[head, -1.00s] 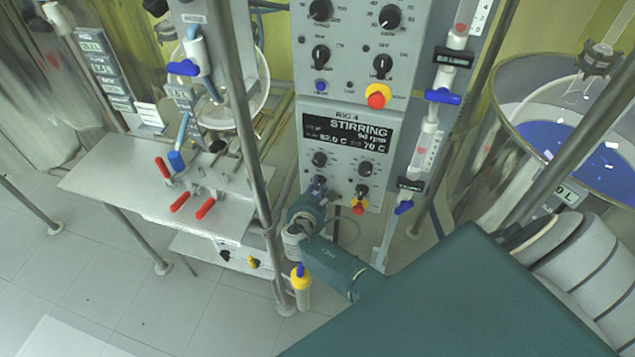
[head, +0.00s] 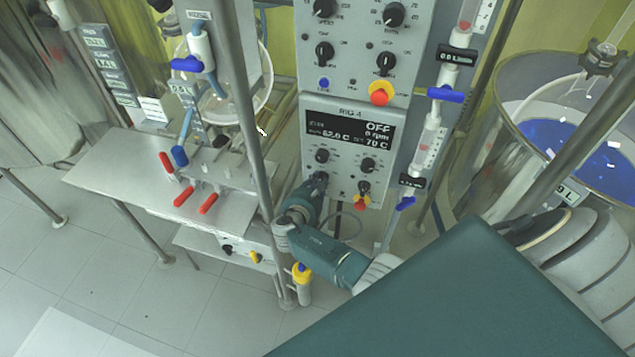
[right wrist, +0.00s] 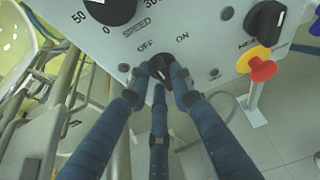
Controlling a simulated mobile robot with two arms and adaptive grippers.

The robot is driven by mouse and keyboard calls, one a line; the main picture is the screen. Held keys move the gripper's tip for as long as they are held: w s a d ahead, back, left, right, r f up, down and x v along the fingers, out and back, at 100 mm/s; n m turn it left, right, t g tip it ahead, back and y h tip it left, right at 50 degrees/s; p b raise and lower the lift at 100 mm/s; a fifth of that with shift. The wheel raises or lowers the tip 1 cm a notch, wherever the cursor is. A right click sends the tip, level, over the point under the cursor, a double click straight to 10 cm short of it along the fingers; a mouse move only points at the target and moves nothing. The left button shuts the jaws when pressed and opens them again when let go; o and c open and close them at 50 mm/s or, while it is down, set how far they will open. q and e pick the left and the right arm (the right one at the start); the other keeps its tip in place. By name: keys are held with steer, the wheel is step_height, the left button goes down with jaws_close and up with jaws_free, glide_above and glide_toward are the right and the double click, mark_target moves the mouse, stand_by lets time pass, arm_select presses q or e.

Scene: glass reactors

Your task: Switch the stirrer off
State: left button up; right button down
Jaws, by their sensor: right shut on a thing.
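The RIG 4 control box (head: 312,112) stands in the middle of the head view. Its display (head: 350,132) reads OFF, with a very low rpm figure and 70 C below. The black stirrer switch knob (right wrist: 159,67) sits under the OFF and ON labels in the right wrist view. My right gripper (right wrist: 160,75) is shut on this knob, with its fingers around it. In the head view the right gripper (head: 318,183) is at the panel's lower left and hides the knob. My left gripper is not in view.
A speed knob (right wrist: 110,8) lies up and left of the switch. A heat knob (right wrist: 265,22) and a red-and-yellow button (right wrist: 262,68) are to its right. A metal post (head: 250,130) stands close left of my right arm. A glass vessel (head: 500,120) stands at right.

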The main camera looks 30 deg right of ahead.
steer(key=c, duration=1.5)
jaws_free()
steer(key=shift+s+a+f, duration=0.15)
steer(key=shift+f, duration=0.3)
steer(key=shift+r, duration=0.15)
steer(key=v, duration=1.2)
steer(key=s+a+f+m+g+y, duration=0.1)
steer(key=s+f+m+g+y, duration=0.15)
steer(key=s+f, duration=0.5)
steer(key=s+a+f+m+g+y+b, duration=0.1)
steer(key=s+f+m+y, duration=0.3)
steer(key=f, duration=0.7)
steer(key=s+a+f+m+g, duration=0.1)
steer(key=s+f, duration=0.6)
steer(key=f, duration=0.2)
steer(key=s+f+m+g+y, duration=0.1)
steer(key=s+f+m, duration=0.3)
steer(key=s, duration=0.5)
steer(key=s+a+f+m+g+y+b, duration=0.1)
steer(key=s+f+m, duration=0.3)
steer(key=s+m, duration=0.3)
steer(key=s+a+f+m+g+y, duration=0.1)
steer(key=s+f+m, duration=0.3)
steer(key=s, duration=0.7)
steer(key=shift+m+y, duration=0.45)
steer(key=shift+m, duration=0.2)
